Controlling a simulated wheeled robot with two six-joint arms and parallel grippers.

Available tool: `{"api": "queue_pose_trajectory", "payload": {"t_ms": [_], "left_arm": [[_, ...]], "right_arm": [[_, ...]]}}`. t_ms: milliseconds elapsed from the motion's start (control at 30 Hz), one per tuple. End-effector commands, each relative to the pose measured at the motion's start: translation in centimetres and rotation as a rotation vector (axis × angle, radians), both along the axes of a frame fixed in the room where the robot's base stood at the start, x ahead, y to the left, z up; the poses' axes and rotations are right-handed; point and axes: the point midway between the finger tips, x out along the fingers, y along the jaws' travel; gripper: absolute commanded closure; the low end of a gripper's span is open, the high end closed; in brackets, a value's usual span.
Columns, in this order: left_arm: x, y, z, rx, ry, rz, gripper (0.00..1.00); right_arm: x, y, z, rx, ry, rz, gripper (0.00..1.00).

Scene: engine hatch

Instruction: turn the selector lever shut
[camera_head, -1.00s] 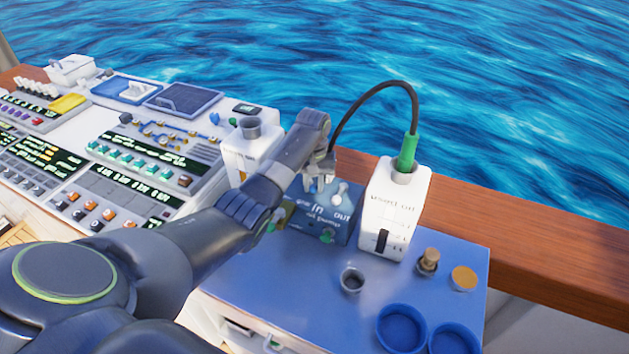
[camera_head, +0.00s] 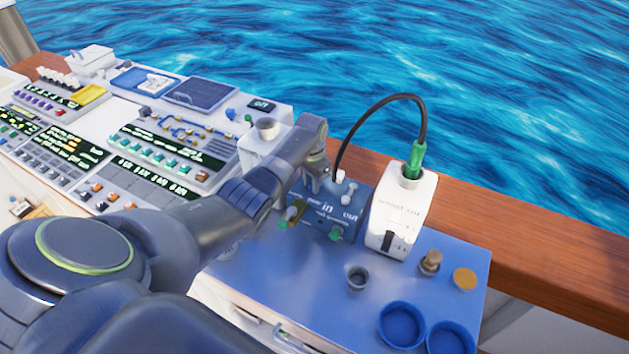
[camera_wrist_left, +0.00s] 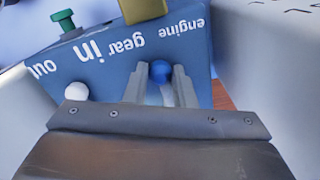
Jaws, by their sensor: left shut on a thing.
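The blue box (camera_head: 325,217) carries the words "engine gear", "in" and "out"; it also shows upside down in the left wrist view (camera_wrist_left: 112,72). My left gripper (camera_wrist_left: 162,82) is at the box, with its two fingers on either side of a blue ball knob (camera_wrist_left: 161,72) on a pale stem. It is shut on this lever. A white ball (camera_wrist_left: 76,91) shows to the left of the fingers. In the head view, my left wrist (camera_head: 312,150) hides the fingertips and most of the lever. White knobs (camera_head: 349,190) show right of it. My right gripper is not in view.
A white box (camera_head: 400,215) with a green plug (camera_head: 416,155) and black cable stands close right of the blue box. Another white box (camera_head: 258,143) stands behind my arm. Blue round cups (camera_head: 402,325) are at the front right. A wooden rail (camera_head: 540,243) runs behind.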

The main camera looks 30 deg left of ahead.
Motion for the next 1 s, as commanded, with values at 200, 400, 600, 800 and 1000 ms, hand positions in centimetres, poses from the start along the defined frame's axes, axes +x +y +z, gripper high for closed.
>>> {"api": "queue_pose_trajectory", "payload": {"t_ms": [200, 400, 600, 800, 1000], "left_arm": [[0.13, 0.37, 0.21, 0.004, -0.005, -0.035, 1.0], [0.15, 0.4, 0.22, 0.004, -0.005, -0.04, 1.0], [0.17, 0.41, 0.24, 0.004, -0.007, -0.039, 0.76], [0.11, 0.34, 0.15, 0.003, -0.004, -0.039, 0.55], [0.06, 0.29, 0.09, 0.001, -0.003, -0.039, 0.55]], "right_arm": [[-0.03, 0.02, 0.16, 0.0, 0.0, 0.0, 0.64], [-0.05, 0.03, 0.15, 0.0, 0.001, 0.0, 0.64], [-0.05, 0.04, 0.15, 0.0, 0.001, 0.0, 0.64], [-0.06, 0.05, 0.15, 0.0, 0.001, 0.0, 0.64], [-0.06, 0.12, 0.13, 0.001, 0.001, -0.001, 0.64]]}}
